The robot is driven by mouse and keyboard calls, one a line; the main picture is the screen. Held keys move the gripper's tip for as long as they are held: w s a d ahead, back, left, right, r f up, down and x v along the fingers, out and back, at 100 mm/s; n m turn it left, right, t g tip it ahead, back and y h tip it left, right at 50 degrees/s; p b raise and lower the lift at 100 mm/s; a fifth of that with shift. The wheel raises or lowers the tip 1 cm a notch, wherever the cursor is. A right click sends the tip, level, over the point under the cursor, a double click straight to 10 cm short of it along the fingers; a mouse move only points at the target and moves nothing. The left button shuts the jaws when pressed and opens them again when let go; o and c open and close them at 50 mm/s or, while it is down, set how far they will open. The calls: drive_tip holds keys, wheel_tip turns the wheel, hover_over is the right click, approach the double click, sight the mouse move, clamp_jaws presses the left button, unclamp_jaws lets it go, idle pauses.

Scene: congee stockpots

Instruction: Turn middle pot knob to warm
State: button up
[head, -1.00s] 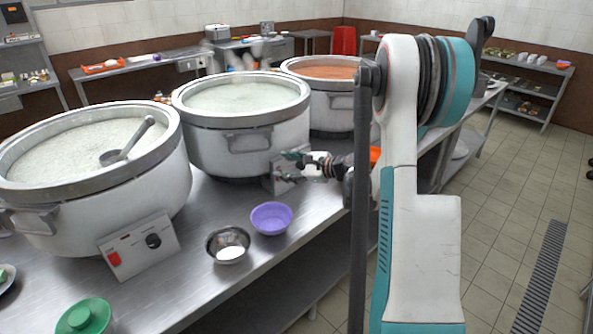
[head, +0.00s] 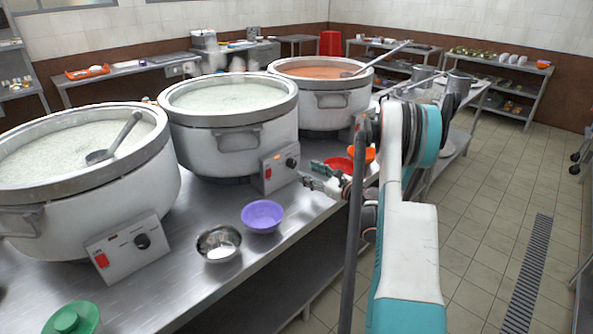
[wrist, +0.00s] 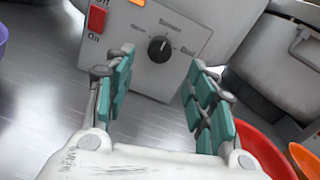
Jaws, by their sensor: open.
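The middle pot (head: 228,132) is a large white stockpot of pale congee. Its control box (head: 268,178) faces front right, with a dark round knob (head: 291,162). In the wrist view the knob (wrist: 160,48) sits below the labels, with one at left that looks like Warm, Simmer above and Boil at right. Its pale mark seems to point up, near Simmer. A red switch (wrist: 97,19) is at left on the panel. My gripper (head: 312,175) is open and empty, in front of the box and apart from the knob. In the wrist view its teal fingers (wrist: 158,75) flank the space below the knob.
The left pot (head: 85,190) and right pot (head: 325,108) stand on the same steel counter (head: 180,300). A purple bowl (head: 263,215) and metal bowl (head: 219,243) lie left of my gripper. A red bowl (wrist: 262,150) is close to my right finger.

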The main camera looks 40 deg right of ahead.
sight(294, 165)
drive_tip(key=w, duration=0.2)
drive_tip(key=w+b, duration=0.1)
drive_tip(key=w, duration=0.1)
drive_tip(key=w+a, duration=0.1)
drive_tip(key=w, duration=0.2)
drive_tip(key=shift+b, duration=0.35)
drive_tip(key=shift+c, duration=0.5)
drive_tip(key=c, duration=1)
